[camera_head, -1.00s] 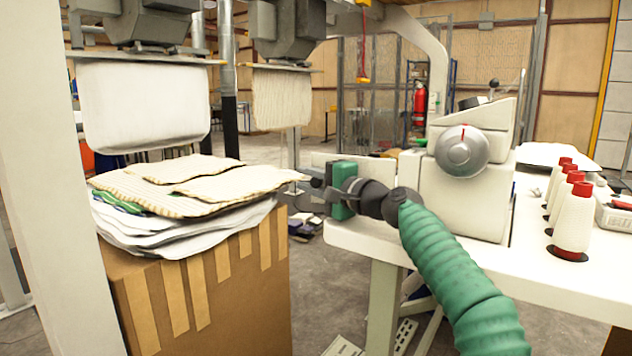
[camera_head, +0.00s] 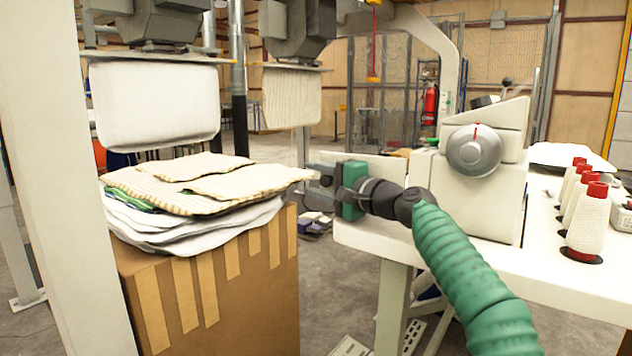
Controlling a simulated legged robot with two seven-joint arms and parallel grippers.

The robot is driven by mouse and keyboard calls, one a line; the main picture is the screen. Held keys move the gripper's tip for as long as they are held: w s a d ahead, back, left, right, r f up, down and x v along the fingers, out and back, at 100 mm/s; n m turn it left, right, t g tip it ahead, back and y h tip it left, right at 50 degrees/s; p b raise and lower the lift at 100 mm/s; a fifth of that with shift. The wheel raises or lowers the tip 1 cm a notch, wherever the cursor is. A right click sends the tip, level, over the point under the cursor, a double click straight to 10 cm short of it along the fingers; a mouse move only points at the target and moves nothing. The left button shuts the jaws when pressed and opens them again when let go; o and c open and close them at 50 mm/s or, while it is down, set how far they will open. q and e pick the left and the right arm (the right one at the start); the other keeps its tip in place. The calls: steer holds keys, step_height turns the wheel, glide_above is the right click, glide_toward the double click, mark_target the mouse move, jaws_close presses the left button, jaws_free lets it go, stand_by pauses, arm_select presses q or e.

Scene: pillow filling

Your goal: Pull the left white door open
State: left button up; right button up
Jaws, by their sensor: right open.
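My right gripper (camera_head: 320,180) is at mid-picture, at the left end of the white sewing table, with its green-sleeved arm coming from the lower right. Its dark fingers point left and are open, with nothing seen between them. A low white upright panel (camera_head: 385,167) stands just behind the gripper on the table's left end. It may be the door, but I cannot tell for sure; no handle shows. A gap between the gripper and the panel cannot be judged. My left gripper is not in view.
A cardboard box (camera_head: 215,300) topped with stacked pillow covers (camera_head: 190,200) stands left of the gripper. A white cover (camera_head: 155,105) and a striped one (camera_head: 291,97) hang from machines above. The table (camera_head: 470,255) bears red-topped thread spools (camera_head: 586,222) and a white machine (camera_head: 480,195).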

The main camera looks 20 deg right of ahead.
mark_target(330, 185)
steer(key=shift+s+d+f+b, duration=0.1)
steer(key=shift+s+d+b, duration=0.15)
steer(key=shift+s+b, duration=0.05)
steer(key=b+v, duration=0.3)
steer(key=v, duration=0.3)
steer(key=shift+s+d+f, duration=0.15)
steer(key=shift+d+f, duration=0.05)
steer(key=b+v, duration=0.1)
steer(key=v, duration=0.8)
steer(key=shift+s+r+b, duration=0.2)
steer(key=shift+s+b, duration=0.15)
steer(key=shift+b, duration=0.05)
